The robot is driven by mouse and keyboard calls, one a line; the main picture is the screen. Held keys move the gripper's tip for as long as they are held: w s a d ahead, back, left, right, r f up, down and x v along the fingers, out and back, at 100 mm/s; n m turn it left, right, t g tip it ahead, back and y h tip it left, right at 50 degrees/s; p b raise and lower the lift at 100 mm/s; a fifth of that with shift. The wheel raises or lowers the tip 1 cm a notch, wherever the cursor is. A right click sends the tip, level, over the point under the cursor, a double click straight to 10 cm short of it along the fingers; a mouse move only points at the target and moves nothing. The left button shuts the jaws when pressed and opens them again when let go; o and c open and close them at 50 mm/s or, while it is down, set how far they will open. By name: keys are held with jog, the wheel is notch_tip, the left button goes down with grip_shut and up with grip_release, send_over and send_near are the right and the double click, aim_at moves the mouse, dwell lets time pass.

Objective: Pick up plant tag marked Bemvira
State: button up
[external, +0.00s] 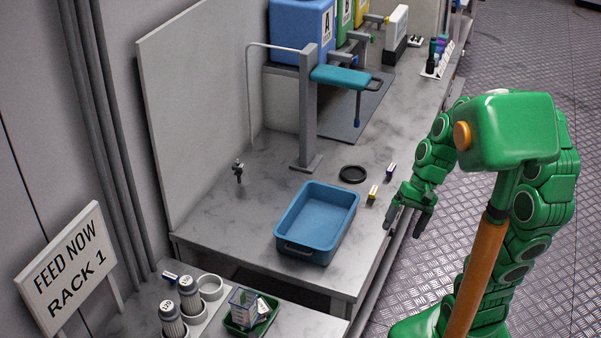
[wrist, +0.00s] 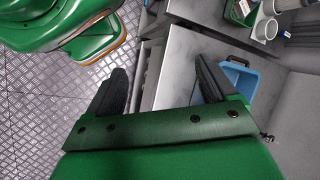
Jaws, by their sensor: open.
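I cannot read a tag marked Bemvira in either view. In the external view, a clear holder (external: 243,304) with pale, card-like pieces sits in a small green tray (external: 271,313) at the bottom; any lettering is too small to read. The green tray also shows at the top of the wrist view (wrist: 238,13). My gripper (external: 405,221) is open and empty, in the air beside the bench's right edge, to the right of the blue tub (external: 317,222). In the wrist view my gripper's (wrist: 160,68) two dark fingers are spread with nothing between them.
Two ribbed shakers (external: 172,322) and white ring holders (external: 210,287) stand left of the green tray. A sign (external: 66,272) reads "FEED NOW RACK 1". Small labelled blocks (external: 372,194) and a black dish (external: 352,174) lie on the bench. Floor on the right is clear.

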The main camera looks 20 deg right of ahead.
jog(key=w+a+f+m+t+y, duration=0.15)
jog(key=w+m+y, duration=0.3)
jog(key=w, duration=0.45)
jog(key=m+t, duration=1)
jog(key=m, duration=0.9)
send_near(377, 192)
jog(key=shift+n, duration=0.25)
jog(key=w, duration=0.1)
jog(key=w+a+f, duration=0.1)
jog(key=w, duration=0.1)
jog(key=shift+w+a+f, duration=0.15)
jog(key=shift+a+f, duration=0.15)
jog(key=shift+s+a+x, duration=0.1)
jog(key=shift+s+x, duration=0.05)
jog(key=shift+x, duration=1.35)
jog(key=shift+s+a+x, duration=0.1)
jog(key=shift+s+x, duration=0.05)
jog(key=shift+x, duration=2.25)
jog(key=shift+d+f, duration=0.1)
jog(key=shift+f, duration=0.05)
jog(key=c, duration=1)
